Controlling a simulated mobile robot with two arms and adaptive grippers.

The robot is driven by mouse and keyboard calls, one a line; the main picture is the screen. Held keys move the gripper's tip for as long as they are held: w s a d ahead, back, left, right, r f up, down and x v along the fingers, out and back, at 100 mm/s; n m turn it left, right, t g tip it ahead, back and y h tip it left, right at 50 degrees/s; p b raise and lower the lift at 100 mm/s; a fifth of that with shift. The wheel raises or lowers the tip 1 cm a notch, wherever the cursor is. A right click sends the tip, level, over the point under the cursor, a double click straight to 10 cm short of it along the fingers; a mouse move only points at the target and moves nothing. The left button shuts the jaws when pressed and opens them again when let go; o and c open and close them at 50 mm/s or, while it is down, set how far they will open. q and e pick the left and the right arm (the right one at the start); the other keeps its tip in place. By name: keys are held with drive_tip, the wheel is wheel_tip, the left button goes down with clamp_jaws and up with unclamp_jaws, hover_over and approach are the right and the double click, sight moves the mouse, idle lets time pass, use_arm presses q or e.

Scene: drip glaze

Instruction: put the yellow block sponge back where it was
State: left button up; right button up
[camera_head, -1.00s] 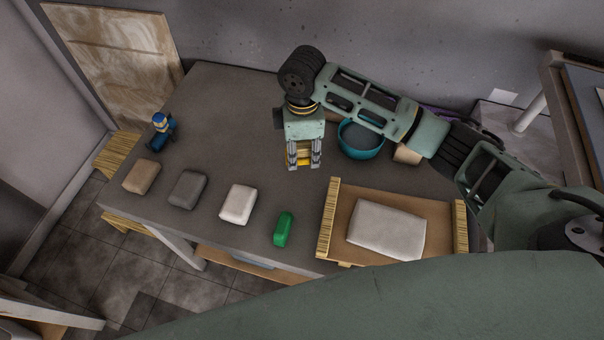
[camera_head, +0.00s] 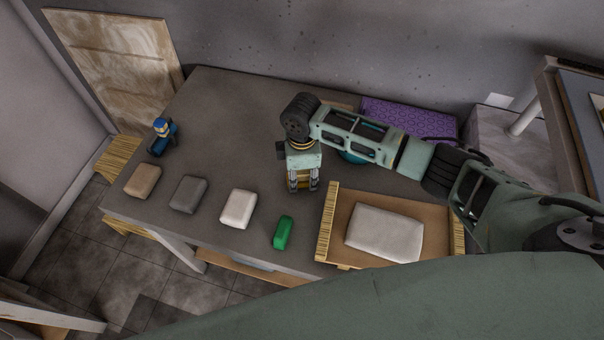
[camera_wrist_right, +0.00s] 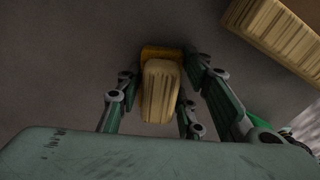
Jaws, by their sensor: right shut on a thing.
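My right gripper (camera_head: 303,187) points down over the grey table, left of the wooden board with battens. It is shut on the yellow block sponge (camera_wrist_right: 161,88), which sits between the fingers in the right wrist view with a pale yellow near end and an orange-yellow far part. In the head view the fingers mostly hide the sponge. I cannot tell whether it touches the table. My left gripper is not in view.
The battened board (camera_head: 343,242) carries a white slab (camera_head: 385,232). A green block (camera_head: 283,232) and white (camera_head: 238,209), grey (camera_head: 188,194) and tan (camera_head: 143,181) blocks line the front. A blue figure (camera_head: 162,136) stands left. A purple patterned item (camera_head: 410,119) lies behind my arm.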

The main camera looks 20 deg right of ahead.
drive_tip(key=o, duration=1)
drive_tip(key=shift+f, duration=0.1)
wheel_tip(320, 180, up, 12)
drive_tip(key=shift+r+b, duration=0.2)
drive_tip(key=shift+b, duration=0.8)
